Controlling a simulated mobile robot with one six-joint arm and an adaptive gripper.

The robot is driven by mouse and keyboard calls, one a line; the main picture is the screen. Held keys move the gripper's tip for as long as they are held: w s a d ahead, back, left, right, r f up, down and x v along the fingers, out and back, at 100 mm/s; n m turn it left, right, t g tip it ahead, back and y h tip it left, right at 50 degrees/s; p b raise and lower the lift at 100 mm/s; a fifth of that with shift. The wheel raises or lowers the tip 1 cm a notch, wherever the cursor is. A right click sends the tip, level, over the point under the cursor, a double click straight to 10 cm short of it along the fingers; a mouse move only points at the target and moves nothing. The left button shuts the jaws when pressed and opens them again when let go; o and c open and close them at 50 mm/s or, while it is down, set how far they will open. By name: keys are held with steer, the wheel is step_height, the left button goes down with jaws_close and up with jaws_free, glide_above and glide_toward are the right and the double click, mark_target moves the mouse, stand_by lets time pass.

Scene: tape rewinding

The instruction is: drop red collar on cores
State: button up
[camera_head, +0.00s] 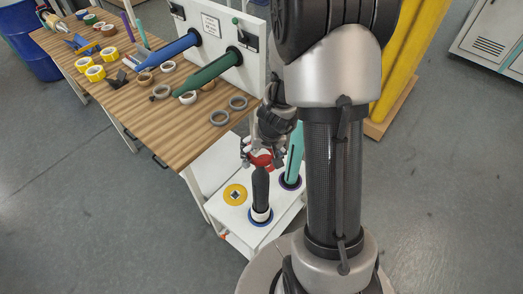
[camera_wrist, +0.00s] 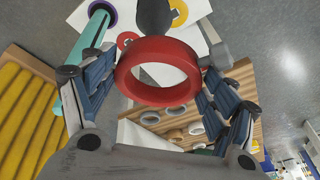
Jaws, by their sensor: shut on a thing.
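My gripper (camera_head: 262,152) is shut on the red collar (camera_head: 263,161). In the wrist view the collar (camera_wrist: 155,97) lies between the fingers with its hole open toward the camera. In the head view the collar is close above the tip of the upright black core (camera_head: 261,188), which stands on a white and blue base on the white cart. In the wrist view the black core (camera_wrist: 153,15) shows past the collar's upper rim, and I do not see it through the hole. An upright teal core (camera_head: 294,160) stands right of it, partly hidden by my arm.
A yellow disc (camera_head: 235,195) lies on the white cart (camera_head: 213,212), left of the black core. The wooden table (camera_head: 170,120) beside it holds several tape rolls and a panel with blue (camera_head: 170,50) and green (camera_head: 208,73) spindles. A yellow stack (camera_head: 412,60) stands behind my arm.

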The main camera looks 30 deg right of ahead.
mark_target(262, 173)
steer(key=shift+f+b, duration=4.3)
steer(key=shift+f, duration=0.1)
steer(key=o, duration=1.2)
steer(key=v, duration=1.2)
